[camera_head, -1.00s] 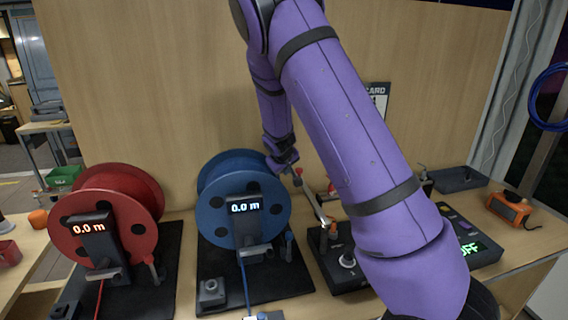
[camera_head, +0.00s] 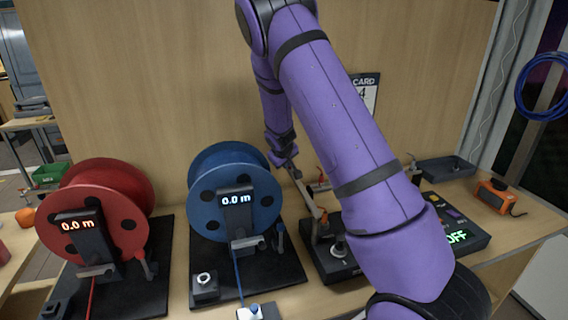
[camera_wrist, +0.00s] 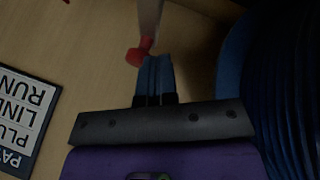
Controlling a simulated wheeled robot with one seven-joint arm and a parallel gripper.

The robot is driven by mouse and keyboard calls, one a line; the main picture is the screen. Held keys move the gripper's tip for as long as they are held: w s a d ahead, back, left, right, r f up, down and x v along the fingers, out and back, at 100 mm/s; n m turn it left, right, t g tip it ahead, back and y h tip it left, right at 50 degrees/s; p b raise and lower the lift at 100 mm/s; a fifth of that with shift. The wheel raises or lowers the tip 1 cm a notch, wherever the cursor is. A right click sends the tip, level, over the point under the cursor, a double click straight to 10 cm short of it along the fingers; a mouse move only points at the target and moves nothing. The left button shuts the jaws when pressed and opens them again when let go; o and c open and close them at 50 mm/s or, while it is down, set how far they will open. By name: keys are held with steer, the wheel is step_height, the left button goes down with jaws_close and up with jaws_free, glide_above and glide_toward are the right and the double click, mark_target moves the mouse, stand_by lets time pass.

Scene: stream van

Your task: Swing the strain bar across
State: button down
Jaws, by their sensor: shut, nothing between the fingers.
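A pale slim bar (camera_head: 305,190), which looks like the strain bar, slants up and left from a black unit (camera_head: 330,262) in the head view. My gripper (camera_head: 287,158) is by its upper end, right of the blue reel. In the wrist view my gripper (camera_wrist: 154,78) has its blue fingers together with nothing between them. A pale bar (camera_wrist: 150,18) with a red knob-like part (camera_wrist: 138,53) lies just beyond the fingertips there. Whether they touch I cannot tell. My forearm hides part of the black unit.
The blue reel (camera_head: 207,215) and red reel (camera_head: 135,190) stand at left, both displays reading 0.0 m. A panel reading OFF (camera_head: 470,236) and an orange device (camera_head: 495,197) are at right. A wooden wall (camera_head: 150,80) stands close behind my gripper.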

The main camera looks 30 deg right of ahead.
steer(key=shift+d, duration=0.1)
steer(key=s+d+m+g+h, duration=0.1)
steer(key=s+d+m+g, duration=0.1)
steer(key=s+d+m, duration=0.45)
steer(key=s+d+m+g+h, duration=0.1)
steer(key=s+d+m+g, duration=0.25)
steer(key=d, duration=0.65)
steer(key=s+d+m+g+y, duration=0.1)
steer(key=s+m+g, duration=0.3)
steer(key=s, duration=1.5)
steer(key=shift+d+m+y, duration=0.3)
steer(key=shift+d+m, duration=0.6)
steer(key=shift+m, duration=1.5)
